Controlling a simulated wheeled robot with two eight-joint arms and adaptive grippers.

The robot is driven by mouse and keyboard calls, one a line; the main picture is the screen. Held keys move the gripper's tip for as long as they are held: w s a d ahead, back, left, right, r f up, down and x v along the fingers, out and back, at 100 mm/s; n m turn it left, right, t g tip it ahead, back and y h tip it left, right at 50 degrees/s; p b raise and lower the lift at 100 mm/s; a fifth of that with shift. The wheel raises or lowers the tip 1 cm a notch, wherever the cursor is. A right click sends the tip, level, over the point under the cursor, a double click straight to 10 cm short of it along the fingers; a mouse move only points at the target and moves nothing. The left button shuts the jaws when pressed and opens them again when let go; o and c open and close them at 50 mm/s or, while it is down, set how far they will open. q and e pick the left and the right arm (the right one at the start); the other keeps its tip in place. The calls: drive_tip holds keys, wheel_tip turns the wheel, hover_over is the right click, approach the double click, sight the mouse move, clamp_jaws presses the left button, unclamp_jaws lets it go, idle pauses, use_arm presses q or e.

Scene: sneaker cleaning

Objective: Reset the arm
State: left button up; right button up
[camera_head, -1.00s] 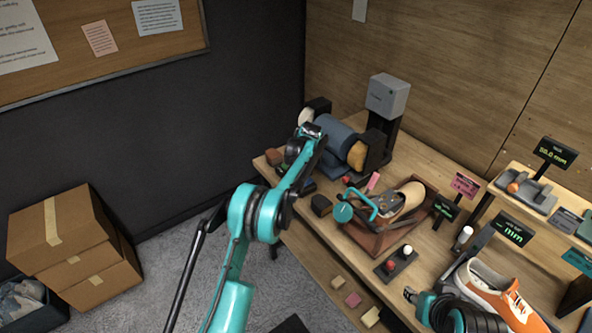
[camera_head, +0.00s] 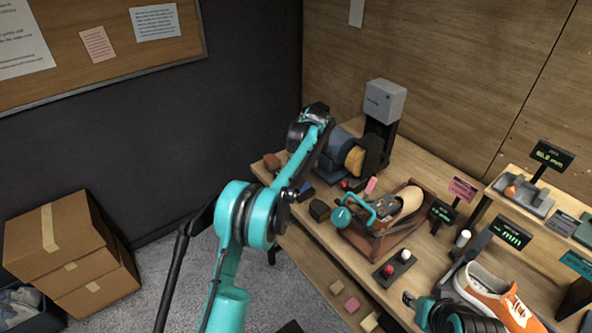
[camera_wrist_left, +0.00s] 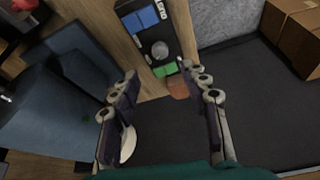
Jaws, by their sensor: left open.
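My left arm (camera_head: 247,215) rises through the middle of the head view, and its wrist (camera_head: 315,117) is in front of the blue roller machine (camera_head: 340,145). In the left wrist view my left gripper (camera_wrist_left: 158,75) is open, with its two fingers well apart and nothing between them. The blue machine also shows on the left of that view (camera_wrist_left: 70,75), beside the left finger. Part of my right arm (camera_head: 455,315) shows at the lower right of the head view, in front of the orange sneaker (camera_head: 492,290); its jaw state is unclear.
A brown shoe (camera_head: 400,205) sits in a wooden tray (camera_head: 375,245) on the bench. A two-button box (camera_head: 395,267) stands nearby. A dark tray with blue and green pieces (camera_wrist_left: 163,70) lies below the left fingers. Cardboard boxes (camera_head: 65,250) stand on the floor at left.

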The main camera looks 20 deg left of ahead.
use_arm(q)
drive_tip(key=shift+v, duration=1.15)
drive_tip(key=s+r+m+t+h, duration=0.1)
drive_tip(key=s+r, duration=0.3)
drive_tip(key=s, duration=0.3)
drive_tip(key=s+r+m+b, duration=0.1)
drive_tip(key=s+r+m, duration=0.15)
drive_tip(key=s, duration=0.35)
drive_tip(key=s+r+m+t+h, duration=0.1)
drive_tip(key=s+r, duration=0.3)
drive_tip(key=s, duration=0.3)
drive_tip(key=s+d+f+m, duration=0.1)
drive_tip(key=s+f, duration=0.2)
drive_tip(key=s, duration=0.5)
drive_tip(key=s+f+m+t, duration=0.1)
drive_tip(key=s+f, duration=0.1)
drive_tip(key=s, duration=0.6)
drive_tip(key=s+d+f+m+h+b, duration=0.1)
drive_tip(key=s+f+m, duration=0.1)
drive_tip(key=s, duration=0.5)
drive_tip(key=shift+s+d+f+t, duration=0.3)
drive_tip(key=shift+s+f+t, duration=0.1)
drive_tip(key=shift+f, duration=0.45)
